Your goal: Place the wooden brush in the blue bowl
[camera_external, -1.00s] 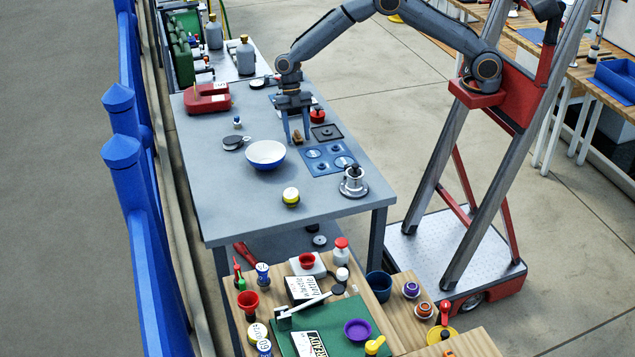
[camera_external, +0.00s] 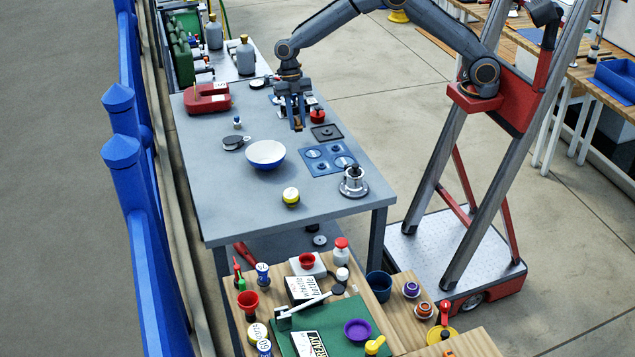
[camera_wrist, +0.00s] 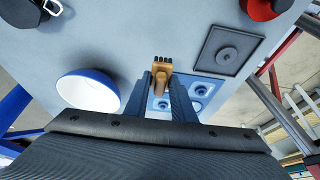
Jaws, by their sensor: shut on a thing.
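The blue bowl (camera_external: 266,155), white inside with a blue outside, stands upright on the grey table. It also shows to the left of my gripper in the wrist view (camera_wrist: 90,92). My gripper (camera_external: 297,122) is above the table, behind and to the right of the bowl. In the wrist view my gripper (camera_wrist: 161,92) is shut on the wooden brush (camera_wrist: 161,74), a tan handle with dark bristles at its end. The brush is held clear of the bowl. In the external view the fingers mostly hide the brush.
A dark square plate (camera_external: 326,132) and a blue panel with round fittings (camera_external: 328,159) lie right of the bowl. A metal winch-like part (camera_external: 353,181) and a yellow-topped round item (camera_external: 291,196) stand nearer. A black-and-grey item (camera_external: 236,143) lies to the left.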

